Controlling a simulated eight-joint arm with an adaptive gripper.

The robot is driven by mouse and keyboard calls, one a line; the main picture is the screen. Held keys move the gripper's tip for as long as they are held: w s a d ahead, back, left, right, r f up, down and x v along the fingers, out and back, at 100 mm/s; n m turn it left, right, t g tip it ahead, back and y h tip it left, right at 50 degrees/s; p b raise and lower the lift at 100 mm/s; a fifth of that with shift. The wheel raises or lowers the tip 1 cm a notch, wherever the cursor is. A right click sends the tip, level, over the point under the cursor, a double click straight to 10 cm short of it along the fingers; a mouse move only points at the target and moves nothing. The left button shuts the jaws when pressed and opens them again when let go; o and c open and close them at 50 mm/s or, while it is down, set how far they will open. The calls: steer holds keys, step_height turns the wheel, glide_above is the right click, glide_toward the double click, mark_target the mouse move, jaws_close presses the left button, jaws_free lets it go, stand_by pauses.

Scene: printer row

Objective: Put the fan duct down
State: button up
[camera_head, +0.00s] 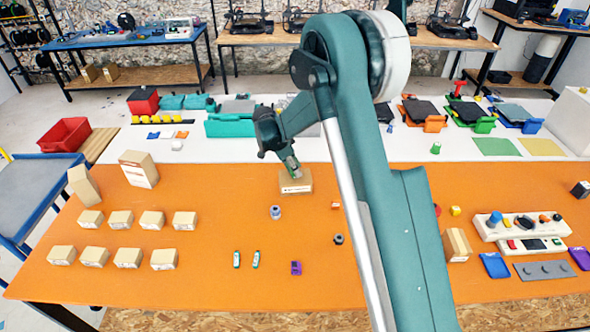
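My gripper (291,168) points down at a small tan box (296,185) near the back edge of the orange table top. The gripper is small and dark in this view. I cannot see whether its fingers are open or shut, or whether they hold anything. I cannot pick out the fan duct for sure. It may be hidden at the gripper or be one of the small parts on the table. A small purple part (296,268) lies on the orange top in front of the box.
A grey-blue round part (275,212) and a dark nut-like part (338,239) stand nearby. Several tan boxes (121,220) fill the left side. Two small green-and-white parts (246,260) lie at the front. A control panel (518,227) stands at right. Bare orange surface lies between these.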

steer(key=shift+f, duration=0.15)
steer(key=o, duration=0.7)
steer(key=v, duration=1.2)
steer(key=shift+s+a+p, duration=0.1)
steer(key=shift+p, duration=0.25)
